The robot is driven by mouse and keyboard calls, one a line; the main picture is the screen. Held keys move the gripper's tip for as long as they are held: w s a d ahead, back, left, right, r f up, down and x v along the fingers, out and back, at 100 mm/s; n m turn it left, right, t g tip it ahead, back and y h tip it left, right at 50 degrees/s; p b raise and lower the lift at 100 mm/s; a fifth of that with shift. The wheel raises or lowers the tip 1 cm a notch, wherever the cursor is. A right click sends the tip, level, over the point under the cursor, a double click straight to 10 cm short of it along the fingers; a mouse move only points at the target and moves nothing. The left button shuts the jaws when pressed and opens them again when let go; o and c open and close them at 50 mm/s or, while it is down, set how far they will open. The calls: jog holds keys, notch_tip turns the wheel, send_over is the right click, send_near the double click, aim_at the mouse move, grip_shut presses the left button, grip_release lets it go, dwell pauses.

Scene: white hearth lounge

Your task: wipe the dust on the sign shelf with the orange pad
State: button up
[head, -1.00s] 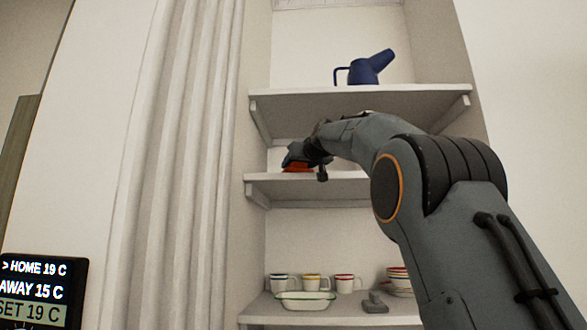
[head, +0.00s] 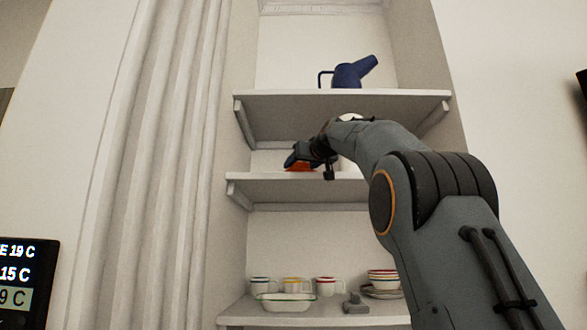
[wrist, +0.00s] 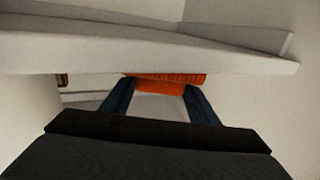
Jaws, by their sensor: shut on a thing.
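The orange pad (head: 299,168) is at the middle shelf (head: 275,188), low against its top face. In the wrist view the pad (wrist: 168,86) sits between the two dark blue fingers. My gripper (head: 298,160) is shut on the pad and reaches in under the upper shelf. I cannot tell for sure whether the pad touches the shelf. No dust can be made out. A pale panel shows behind the gripper, but no writing on it is readable.
The upper shelf (head: 340,100) hangs close above my gripper and holds a blue watering can (head: 347,75). The lower shelf (head: 300,317) holds mugs (head: 293,285), a white dish (head: 286,302), stacked bowls (head: 383,280) and a grey object (head: 355,304). A curtain (head: 150,170) hangs left.

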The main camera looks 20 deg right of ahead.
jog(key=shift+s+d+f+b, duration=0.1)
jog(key=shift+s+d+b, duration=0.15)
jog(key=shift+d, duration=0.35)
jog(key=shift+s+d+b, duration=0.15)
jog(key=shift+d+b, duration=0.05)
jog(key=shift+d, duration=0.4)
jog(key=shift+s+d+f+b, duration=0.1)
jog(key=shift+s+d+b, duration=0.15)
jog(key=shift+d, duration=0.35)
jog(key=shift+r, duration=0.15)
jog(key=shift+w+a, duration=0.1)
jog(key=shift+a, duration=0.05)
